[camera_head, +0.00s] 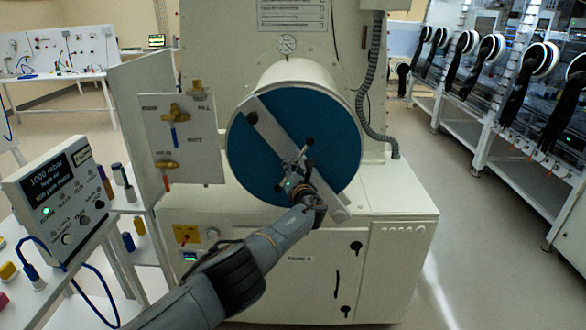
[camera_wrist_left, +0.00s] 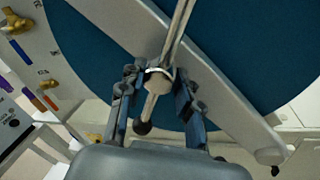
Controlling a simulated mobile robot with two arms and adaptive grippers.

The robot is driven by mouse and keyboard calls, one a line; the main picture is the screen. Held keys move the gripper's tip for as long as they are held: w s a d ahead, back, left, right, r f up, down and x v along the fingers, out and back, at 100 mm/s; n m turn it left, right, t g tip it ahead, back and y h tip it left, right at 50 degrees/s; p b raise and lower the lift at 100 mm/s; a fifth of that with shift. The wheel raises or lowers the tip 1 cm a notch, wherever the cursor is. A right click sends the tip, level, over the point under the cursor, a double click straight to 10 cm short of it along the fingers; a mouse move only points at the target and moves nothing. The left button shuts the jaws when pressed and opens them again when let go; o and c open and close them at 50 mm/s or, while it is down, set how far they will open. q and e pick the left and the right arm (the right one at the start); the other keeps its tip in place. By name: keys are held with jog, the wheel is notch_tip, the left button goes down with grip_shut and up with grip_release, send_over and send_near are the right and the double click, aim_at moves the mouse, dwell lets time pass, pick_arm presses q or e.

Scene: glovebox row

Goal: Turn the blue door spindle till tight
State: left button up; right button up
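The round blue door (camera_head: 335,125) closes the end of the white cylinder, with a grey diagonal bar (camera_head: 268,125) across it. The door spindle (camera_head: 290,168) is at its middle, with thin metal handle arms ending in black knobs. My left gripper (camera_head: 297,186) is at the spindle, covering part of it. In the left wrist view, a spindle arm (camera_wrist_left: 153,100) with a dark knob lies between the two fingers of my left gripper (camera_wrist_left: 157,88). Small gaps show beside it, so the fingers look open around it. My right gripper is not in view.
A valve panel (camera_head: 180,140) stands left of the door. A grey hose (camera_head: 375,90) hangs at the right of the cylinder. Gloveboxes (camera_head: 530,75) line the right side, with clear floor before them.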

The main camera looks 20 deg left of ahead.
pick_arm(q)
jog(key=shift+r, duration=0.2)
jog(key=shift+d+f, duration=0.1)
jog(key=shift+d, duration=0.05)
jog(key=shift+v, duration=1.05)
jog(key=v, duration=0.9)
jog(key=shift+s, duration=0.35)
jog(key=shift+d, duration=0.1)
